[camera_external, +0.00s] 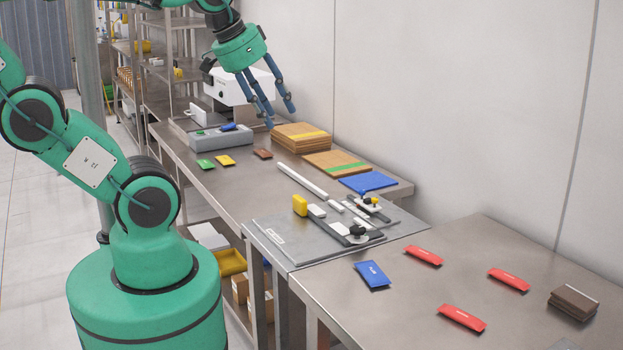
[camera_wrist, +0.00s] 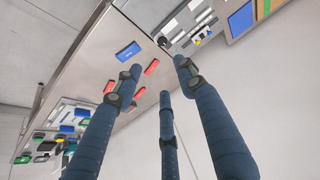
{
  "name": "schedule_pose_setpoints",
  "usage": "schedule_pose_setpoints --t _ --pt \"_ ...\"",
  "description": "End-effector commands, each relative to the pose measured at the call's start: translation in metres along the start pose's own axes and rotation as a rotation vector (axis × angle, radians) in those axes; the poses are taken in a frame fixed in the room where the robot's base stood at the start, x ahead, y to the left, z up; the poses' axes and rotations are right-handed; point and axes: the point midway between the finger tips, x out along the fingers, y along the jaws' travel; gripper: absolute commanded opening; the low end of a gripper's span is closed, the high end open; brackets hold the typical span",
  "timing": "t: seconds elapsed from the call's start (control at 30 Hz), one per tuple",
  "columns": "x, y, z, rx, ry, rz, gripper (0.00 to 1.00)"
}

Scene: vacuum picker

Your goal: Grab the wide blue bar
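A wide blue bar (camera_external: 373,274) with pale lettering lies flat near the front edge of the near table. It also shows in the wrist view (camera_wrist: 128,50), at the upper left beyond the fingertips. My gripper (camera_external: 277,112) has three dark blue fingers, spread apart with nothing between them. It hangs in the air over the far table, well away from the blue bar. In the wrist view, my gripper (camera_wrist: 160,76) reaches up from the bottom, its fingertips clear of everything.
Red bars (camera_external: 424,256) and a brown stack (camera_external: 573,303) share the near table. The middle holds a grey plate (camera_external: 275,237) with clamps. A blue sheet (camera_external: 368,182), cardboard stacks (camera_external: 300,142) and a grey box (camera_external: 208,141) stand farther back. A wall bounds the right side.

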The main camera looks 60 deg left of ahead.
Motion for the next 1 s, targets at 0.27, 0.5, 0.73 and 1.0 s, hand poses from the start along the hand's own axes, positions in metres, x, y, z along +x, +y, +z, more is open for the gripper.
schedule_pose_setpoints --t 0.27,0.5,0.73,1.0 --pt "0.000 0.000 0.000 0.000 0.000 0.000 0.56" --pt "0.000 0.000 0.000 0.000 0.000 0.000 0.78" --pt "0.001 0.000 -0.001 -0.006 -0.002 0.001 0.78" --pt "0.014 0.009 -0.019 -0.112 -0.046 0.010 0.78"
